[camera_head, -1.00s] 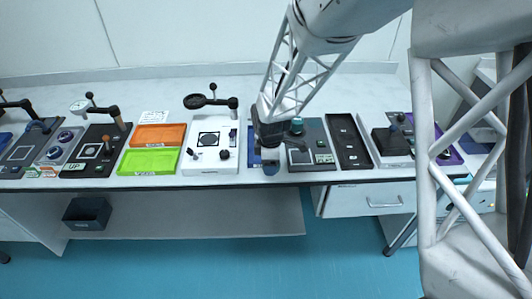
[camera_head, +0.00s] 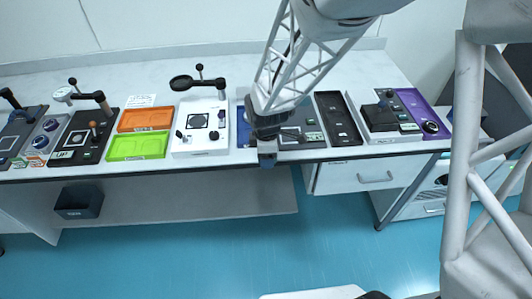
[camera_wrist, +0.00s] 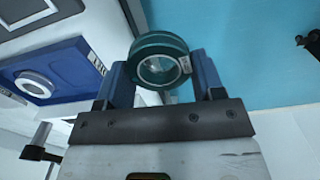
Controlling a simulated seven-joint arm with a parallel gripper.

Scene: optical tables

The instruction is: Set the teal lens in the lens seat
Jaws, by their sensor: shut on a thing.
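The teal lens (camera_wrist: 163,60), a thick ring with clear glass and a small label on its rim, is held between the two blue fingers of my gripper (camera_wrist: 160,80) in the wrist view. In the head view my gripper (camera_head: 267,160) hangs at the front edge of the bench, and the lens cannot be made out. I cannot tell whether this is the lens seat.
A white station with a black-ringed square (camera_head: 199,121) stands left of my gripper; its dark round plate on an arm rises behind. Orange (camera_head: 145,119) and green (camera_head: 138,146) trays lie farther left. A black tray (camera_head: 338,120) lies to the right. Floor is open in front.

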